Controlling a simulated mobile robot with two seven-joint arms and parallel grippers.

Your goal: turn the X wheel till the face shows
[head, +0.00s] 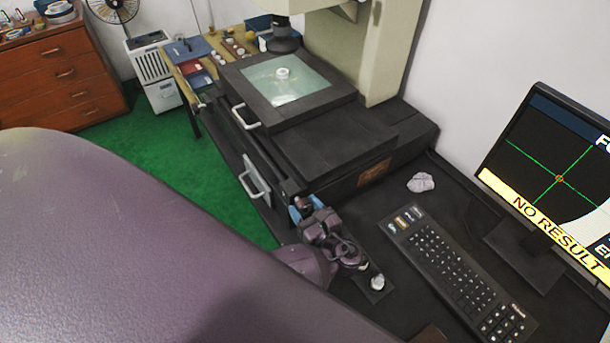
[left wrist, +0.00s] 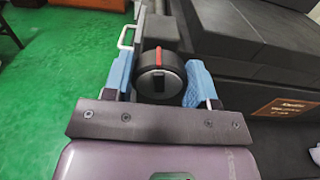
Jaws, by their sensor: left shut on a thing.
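The X wheel is a black round knob (left wrist: 160,75) with a red mark on top, seen in the left wrist view on the side of the black machine base. My left gripper (left wrist: 158,82) has its blue-padded fingers on either side of the knob and is shut on it. In the head view the left gripper (head: 304,207) is at the front corner of the measuring machine (head: 340,150), and the knob is mostly hidden by it. The monitor (head: 560,175) shows a green crosshair, part of a pale curved face at lower right, and a yellow "NO RESULT" band. My right gripper is not seen.
A small pale ring (head: 282,73) sits on the lit glass stage (head: 290,85). A keyboard (head: 455,270), a crumpled cloth (head: 421,182) and a small joystick-like knob (head: 377,283) are on the black desk. Metal handles (head: 256,178) stick out at the machine's left side.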

